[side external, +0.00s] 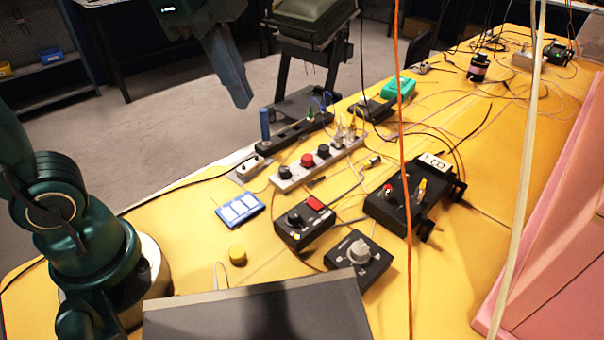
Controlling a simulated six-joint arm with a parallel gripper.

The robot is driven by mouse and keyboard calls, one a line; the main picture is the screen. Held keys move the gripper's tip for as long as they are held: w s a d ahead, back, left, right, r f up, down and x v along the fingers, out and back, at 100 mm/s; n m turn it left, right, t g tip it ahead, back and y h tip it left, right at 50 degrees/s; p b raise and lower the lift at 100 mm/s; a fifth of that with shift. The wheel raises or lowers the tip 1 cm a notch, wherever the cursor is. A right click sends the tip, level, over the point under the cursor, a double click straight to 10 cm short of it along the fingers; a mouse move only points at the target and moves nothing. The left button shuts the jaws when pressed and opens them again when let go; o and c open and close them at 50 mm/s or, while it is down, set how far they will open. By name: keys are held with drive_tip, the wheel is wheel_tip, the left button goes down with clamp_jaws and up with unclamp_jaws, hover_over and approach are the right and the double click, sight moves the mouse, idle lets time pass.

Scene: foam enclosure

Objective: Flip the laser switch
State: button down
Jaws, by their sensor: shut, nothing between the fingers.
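My gripper (241,98) hangs in from the top of the view, its blue-grey fingers pointing down and closed with nothing held. It appears well above and behind the panels, apart from all of them. I cannot tell which control is the laser switch; no label is readable. A black box with a dark knob and a red part (305,222) sits mid-table. A larger black box with red and yellow toggle-like parts (415,196) stands right of it. A light strip with red and dark round knobs (317,164) lies behind. Small lever positions are too small to tell.
A black box with a grey dial (358,262), a blue-and-white panel (240,208) and a yellow cap (237,255) lie on the yellow table (190,262). A grey box (255,315) fills the front. An orange cable (403,160) and a pale pole (522,190) cross the view.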

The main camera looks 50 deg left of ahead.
drive_tip(key=w+d+f+m+g, duration=0.1)
drive_tip(key=w+d+m+g, duration=0.1)
drive_tip(key=w+m, duration=0.3)
drive_tip(key=g, duration=0.1)
hover_over(311, 201)
wheel_tip(311, 201, down, 4)
drive_tip(key=f, duration=0.1)
drive_tip(key=shift+m, duration=0.3)
drive_tip(key=shift+f, duration=0.1)
wheel_tip(311, 201, down, 14)
drive_tip(key=shift+r, duration=0.1)
idle(0.4)
